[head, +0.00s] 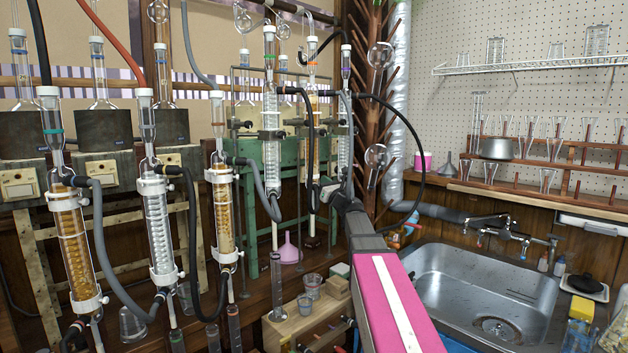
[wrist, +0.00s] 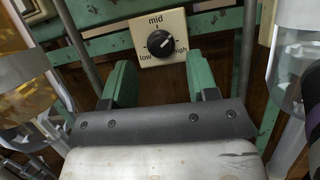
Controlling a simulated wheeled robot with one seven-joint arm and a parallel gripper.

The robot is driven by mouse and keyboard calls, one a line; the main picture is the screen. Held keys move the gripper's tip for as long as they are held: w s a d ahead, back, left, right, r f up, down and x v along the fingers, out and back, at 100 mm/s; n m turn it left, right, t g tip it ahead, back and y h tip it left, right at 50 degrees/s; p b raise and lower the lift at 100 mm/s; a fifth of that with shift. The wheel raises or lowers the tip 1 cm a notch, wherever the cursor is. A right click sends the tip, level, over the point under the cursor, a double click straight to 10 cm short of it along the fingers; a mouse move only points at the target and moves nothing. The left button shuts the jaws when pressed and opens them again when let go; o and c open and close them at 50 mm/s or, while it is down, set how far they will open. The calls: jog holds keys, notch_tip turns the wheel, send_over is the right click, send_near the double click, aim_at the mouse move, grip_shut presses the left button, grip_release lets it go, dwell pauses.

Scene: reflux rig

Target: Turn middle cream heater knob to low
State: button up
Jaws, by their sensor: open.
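The cream heater plate (wrist: 177,24) is at the top middle of the wrist view, marked low, mid and high. Its round black knob (wrist: 160,45) has a pale pointer line that seems to point up and right, between mid and high. My gripper (wrist: 162,75) is open, its two green-padded fingers apart below the plate to either side of the knob. Nothing is between the fingers, and they do not appear to touch the knob. In the head view my gripper (head: 327,194) is among the glassware by the green frame; this knob cannot be made out there.
In the head view, glass condensers (head: 158,228) with grey and black hoses crowd the left and middle. A steel sink (head: 480,290) lies right.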

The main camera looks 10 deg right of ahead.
jog(key=shift+x, duration=1.65)
jog(key=c, duration=0.9)
jog(key=n+g+y, duration=0.1)
jog(key=n, duration=0.2)
jog(key=n+g+y, duration=0.1)
jog(key=n, duration=0.3)
jog(key=shift+d+y, duration=0.15)
jog(key=shift+y, duration=0.15)
jog(key=o, duration=0.9)
